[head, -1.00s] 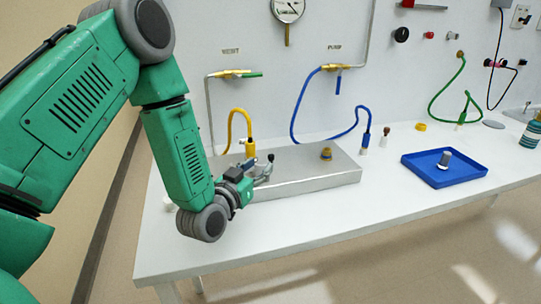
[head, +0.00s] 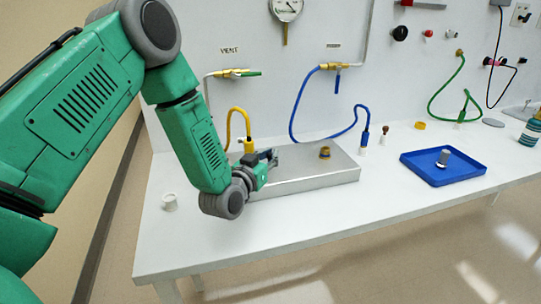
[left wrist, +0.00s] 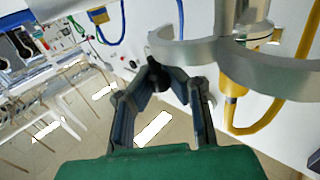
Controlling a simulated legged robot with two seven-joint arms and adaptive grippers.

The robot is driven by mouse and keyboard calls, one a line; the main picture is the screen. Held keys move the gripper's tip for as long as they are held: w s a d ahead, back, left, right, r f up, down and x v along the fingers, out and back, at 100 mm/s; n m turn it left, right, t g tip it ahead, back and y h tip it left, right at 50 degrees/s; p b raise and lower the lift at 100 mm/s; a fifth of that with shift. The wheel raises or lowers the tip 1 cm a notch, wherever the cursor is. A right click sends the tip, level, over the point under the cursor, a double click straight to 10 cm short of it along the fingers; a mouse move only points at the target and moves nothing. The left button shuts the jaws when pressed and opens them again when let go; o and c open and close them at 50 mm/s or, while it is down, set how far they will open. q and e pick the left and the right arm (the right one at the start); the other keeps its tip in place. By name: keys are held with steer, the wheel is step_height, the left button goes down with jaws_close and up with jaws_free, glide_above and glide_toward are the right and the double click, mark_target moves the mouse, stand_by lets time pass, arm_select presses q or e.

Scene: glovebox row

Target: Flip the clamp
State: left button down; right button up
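The clamp is a grey metal ring-shaped piece (left wrist: 270,62) around the metal fitting on top of the silver block; a lever with a dark knob (left wrist: 157,76) reaches from its left end in the left wrist view. My left gripper (left wrist: 176,84) is open, with its fingers on either side of the space by the knob; the knob is close to the left finger, and I cannot tell if they touch. In the head view my left gripper (head: 271,158) is low over the left part of the silver block (head: 310,172) and hides most of the clamp. My right gripper is not in view.
A yellow hose (head: 238,115) rises behind the gripper. A blue hose (head: 300,105) hangs from the valve further right. A brass fitting (head: 325,152) stands on the block. A blue tray (head: 425,171) holds a grey part. A small white cup (head: 169,202) stands left. The front table strip is clear.

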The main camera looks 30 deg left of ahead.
arm_select(q)
steer(key=shift+w+a+r+n+y, duration=0.1)
steer(key=shift+w+n+y, duration=0.1)
steer(key=shift+n+y, duration=0.45)
steer(key=y, duration=0.1)
steer(key=n+g+y, duration=0.1)
steer(key=y, duration=0.1)
steer(key=shift+w+a+n+b, duration=0.2)
steer(key=shift+w+n+b, duration=0.05)
steer(key=shift+w+b, duration=0.1)
steer(key=n+y, duration=0.1)
steer(key=n+g+y, duration=0.1)
steer(key=a+g+y, duration=0.1)
steer(key=y, duration=0.1)
steer(key=shift+w+n, duration=0.4)
steer(key=shift+w+a+n+g+y+b, duration=0.15)
steer(key=shift+a+n+g+y, duration=0.2)
steer(key=shift+n+g+y, duration=0.55)
steer(key=shift+w+a+n+g+y+b, duration=0.1)
steer(key=shift+a+n+g+y, duration=0.2)
steer(key=shift+n+g+y, duration=0.65)
steer(key=shift+w+a+n+g+y+b, duration=0.15)
steer(key=shift+a+n+g+y, duration=0.2)
steer(key=shift+n+g+y, duration=0.55)
steer(key=shift+g, duration=0.25)
steer(key=c, duration=1.5)
jaws_free()
steer(key=shift+d+m, duration=0.1)
steer(key=shift+m, duration=0.15)
